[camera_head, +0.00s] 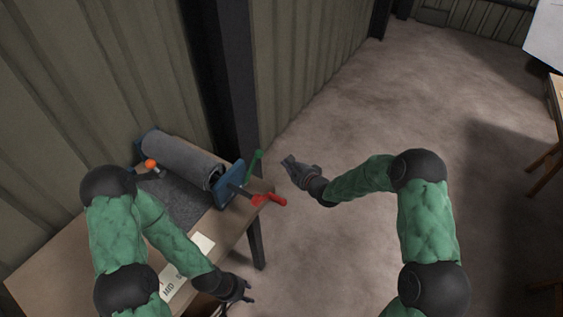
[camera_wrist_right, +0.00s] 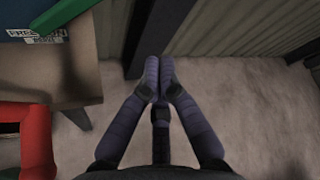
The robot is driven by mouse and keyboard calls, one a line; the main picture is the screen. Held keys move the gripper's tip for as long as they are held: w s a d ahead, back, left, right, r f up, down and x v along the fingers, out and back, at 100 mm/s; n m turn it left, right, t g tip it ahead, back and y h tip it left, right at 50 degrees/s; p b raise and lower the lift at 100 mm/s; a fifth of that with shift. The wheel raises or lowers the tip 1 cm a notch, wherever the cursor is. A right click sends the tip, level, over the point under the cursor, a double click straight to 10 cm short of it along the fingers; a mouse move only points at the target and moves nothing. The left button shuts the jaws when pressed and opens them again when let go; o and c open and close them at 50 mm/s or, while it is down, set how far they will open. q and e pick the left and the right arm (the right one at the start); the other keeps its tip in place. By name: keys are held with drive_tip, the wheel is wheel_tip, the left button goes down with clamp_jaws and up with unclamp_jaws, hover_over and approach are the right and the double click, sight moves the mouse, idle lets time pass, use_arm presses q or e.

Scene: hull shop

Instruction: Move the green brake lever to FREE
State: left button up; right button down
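The green brake lever (camera_head: 254,164) is on the blue end plate of a roller machine at the table's right end. In the head view it slants up and slightly right.
A red crank handle (camera_head: 270,200) sticks out below the lever; it also shows in the right wrist view (camera_wrist_right: 37,140). The blue-framed machine carries a grey roll (camera_head: 182,160) and an orange knob (camera_head: 151,164). A dark post (camera_head: 232,85) stands behind. Floor right of the table is clear.

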sight(253, 167)
drive_tip(key=w+a+b, duration=0.2)
drive_tip(key=w+a, duration=0.3)
drive_tip(key=a, duration=0.1)
drive_tip(key=shift+a+f, duration=0.15)
drive_tip(key=shift+a, duration=0.1)
idle(0.3)
idle(0.4)
drive_tip(key=shift+s+a+r+b, duration=0.1)
drive_tip(key=shift+a+r+b, duration=0.05)
drive_tip(key=shift+r+b, duration=0.2)
